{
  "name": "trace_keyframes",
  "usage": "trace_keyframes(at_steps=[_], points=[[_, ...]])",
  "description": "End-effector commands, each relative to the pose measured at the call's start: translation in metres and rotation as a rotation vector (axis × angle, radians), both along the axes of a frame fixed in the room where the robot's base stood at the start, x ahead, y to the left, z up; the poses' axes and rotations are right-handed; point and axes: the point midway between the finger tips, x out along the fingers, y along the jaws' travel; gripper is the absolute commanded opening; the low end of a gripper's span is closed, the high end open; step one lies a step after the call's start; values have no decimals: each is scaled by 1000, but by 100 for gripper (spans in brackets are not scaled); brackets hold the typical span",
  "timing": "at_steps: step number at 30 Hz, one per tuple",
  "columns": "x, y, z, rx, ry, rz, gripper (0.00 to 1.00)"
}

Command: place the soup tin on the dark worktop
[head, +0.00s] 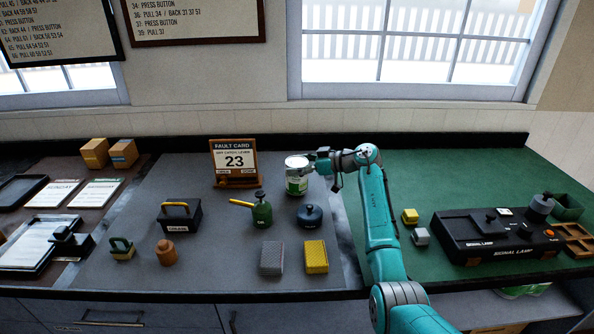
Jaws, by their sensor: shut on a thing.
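The soup tin (296,183) is a white and green can with a pale lid, upright at the back right of the dark grey worktop (215,225). My gripper (308,166) comes in from the right and is shut on the tin near its top. The fingertips are small and partly hidden against the tin. I cannot tell whether the tin's base touches the worktop.
A fault card stand (235,163) is left of the tin. In front are a green oil can (262,212), a dark blue pot (310,216), a grey block (271,258) and a yellow block (316,257). A green mat (440,180) lies to the right.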

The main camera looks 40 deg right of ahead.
Motion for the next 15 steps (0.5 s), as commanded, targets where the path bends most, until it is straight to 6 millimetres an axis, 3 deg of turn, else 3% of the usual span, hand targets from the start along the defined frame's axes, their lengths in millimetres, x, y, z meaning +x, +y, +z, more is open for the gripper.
trace_keyframes(at_steps=[4,14,15], points=[[0,0,-16,0,-1,0,19],[0,0,-18,-1,-2,1,19],[0,0,-20,-1,-1,0,81]])
